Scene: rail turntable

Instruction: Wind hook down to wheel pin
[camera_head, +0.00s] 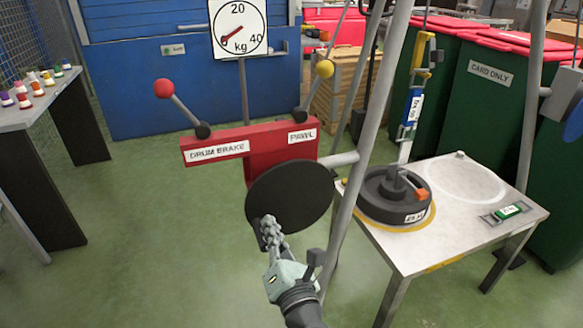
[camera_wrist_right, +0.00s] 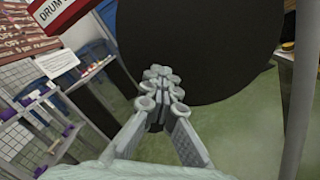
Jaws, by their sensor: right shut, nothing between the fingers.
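The hook hangs at the end of a blue and yellow scale (camera_head: 412,110) with a white tag; its lower end is near the wheel. The dark wheel (camera_head: 382,213), labelled 25 kg, lies on the steel table (camera_head: 450,225); a grey pin piece (camera_head: 396,182) rises at its middle, with an orange block beside it. A black disc (camera_head: 300,192) is in front of the red winch panel (camera_head: 262,150). My right gripper (camera_head: 268,232) is shut and empty at the disc's lower left; its fingers (camera_wrist_right: 163,85) overlap the disc in the right wrist view. My left gripper is out of view.
Two levers, red-knobbed (camera_head: 165,87) for the drum brake and yellow-knobbed (camera_head: 325,69) for the pawl, rise from the panel. A kg dial (camera_head: 238,27) stands behind. Grey tripod legs (camera_head: 367,130) flank the table.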

